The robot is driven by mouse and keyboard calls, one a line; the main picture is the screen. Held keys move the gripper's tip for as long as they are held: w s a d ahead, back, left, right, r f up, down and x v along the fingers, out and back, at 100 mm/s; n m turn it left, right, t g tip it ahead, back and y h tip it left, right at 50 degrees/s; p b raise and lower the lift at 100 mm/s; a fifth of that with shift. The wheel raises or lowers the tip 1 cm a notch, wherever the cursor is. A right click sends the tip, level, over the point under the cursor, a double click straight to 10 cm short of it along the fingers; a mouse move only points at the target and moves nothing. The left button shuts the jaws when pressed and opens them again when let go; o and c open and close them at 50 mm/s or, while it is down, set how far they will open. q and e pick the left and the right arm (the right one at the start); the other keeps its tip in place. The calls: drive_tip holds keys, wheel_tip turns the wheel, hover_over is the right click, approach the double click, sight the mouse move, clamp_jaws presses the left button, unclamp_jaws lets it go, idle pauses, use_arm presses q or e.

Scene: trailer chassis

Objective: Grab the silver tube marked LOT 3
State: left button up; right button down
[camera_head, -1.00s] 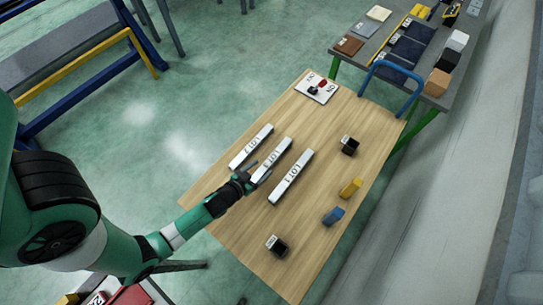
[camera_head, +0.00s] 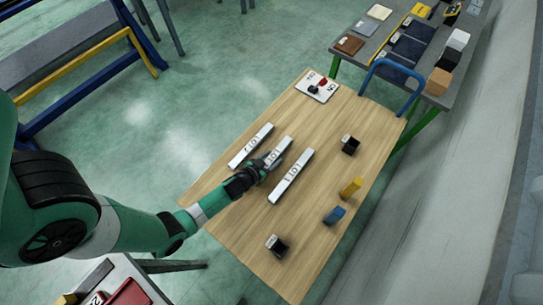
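Three silver tubes lie side by side on the wooden table (camera_head: 310,225). The left tube (camera_head: 250,146) has a mark that looks like LOT 2, though it is small. The right tube (camera_head: 291,176) reads LOT 1. The middle tube (camera_head: 282,146) has a LOT mark whose digit is hard to read; by the other two it looks like LOT 3. My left gripper (camera_head: 268,166) is at the near end of the middle tube and covers that end. Whether its fingers are closed on the tube is too small to tell. My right gripper is out of view.
A white switch panel (camera_head: 317,87) lies at the table's far end. Black blocks (camera_head: 349,145) (camera_head: 277,245), a yellow block (camera_head: 350,187) and a blue block (camera_head: 334,215) stand to the right. A blue handle (camera_head: 396,72) rises at the far right edge.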

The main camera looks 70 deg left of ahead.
sight(272, 158)
use_arm(q)
clamp_jaws()
drive_tip(key=shift+r, duration=0.1)
wheel_tip(272, 158, up, 9)
drive_tip(key=p, duration=0.7)
drive_tip(key=shift+p, duration=0.3)
drive_tip(key=shift+r+p, duration=0.3)
drive_tip(key=shift+r, duration=0.25)
drive_tip(key=shift+f, duration=0.15)
